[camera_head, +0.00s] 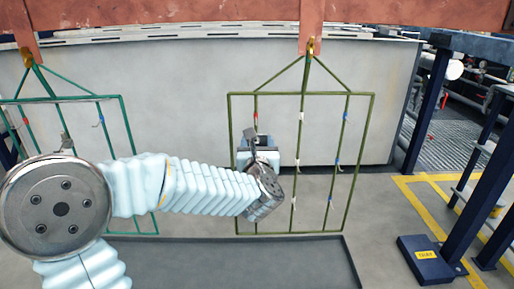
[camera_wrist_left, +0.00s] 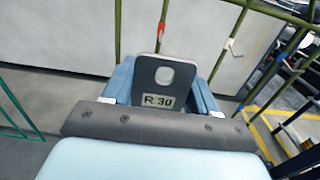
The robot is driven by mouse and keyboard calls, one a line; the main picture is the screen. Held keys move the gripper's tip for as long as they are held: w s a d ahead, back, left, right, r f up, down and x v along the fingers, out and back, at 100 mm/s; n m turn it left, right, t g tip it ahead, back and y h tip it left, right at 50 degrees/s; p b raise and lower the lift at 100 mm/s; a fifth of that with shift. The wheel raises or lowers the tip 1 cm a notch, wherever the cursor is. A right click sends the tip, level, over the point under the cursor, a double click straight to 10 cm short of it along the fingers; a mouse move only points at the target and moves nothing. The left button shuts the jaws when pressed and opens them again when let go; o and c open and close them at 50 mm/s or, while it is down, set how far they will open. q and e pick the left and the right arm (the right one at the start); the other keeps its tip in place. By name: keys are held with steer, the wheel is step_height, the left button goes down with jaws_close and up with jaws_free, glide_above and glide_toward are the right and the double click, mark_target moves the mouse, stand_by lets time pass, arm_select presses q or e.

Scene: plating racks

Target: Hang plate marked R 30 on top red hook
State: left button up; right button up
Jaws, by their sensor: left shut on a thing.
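The grey plate (camera_wrist_left: 153,70) has a rounded hole and the label R 30, and shows in the left wrist view. My left gripper (camera_head: 259,146) is shut on it, with blue fingers on both sides of the plate. In the head view the gripper is in front of the left part of the olive-green rack (camera_head: 301,94). The red hook (camera_head: 255,117) is on the rack's left rod, just above the gripper. My right gripper is not in view.
White (camera_head: 301,117) and blue (camera_head: 345,117) hooks sit on the rack's other rods. A second, teal-green rack (camera_head: 129,128) hangs at left. Both hang from a rusty red beam (camera_head: 200,17). A grey tank wall stands behind; a blue post base (camera_head: 425,262) is at right.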

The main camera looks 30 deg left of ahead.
arm_select(q)
steer(key=b+x, duration=0.4)
steer(key=x, duration=0.5)
steer(key=shift+f, duration=0.35)
steer(key=shift+w+a+b, duration=0.1)
steer(key=shift+a+b, duration=0.05)
steer(key=shift+b, duration=0.3)
steer(key=shift+w, duration=0.1)
stand_by(0.4)
steer(key=shift+b+x, duration=0.35)
steer(key=shift+x, duration=0.4)
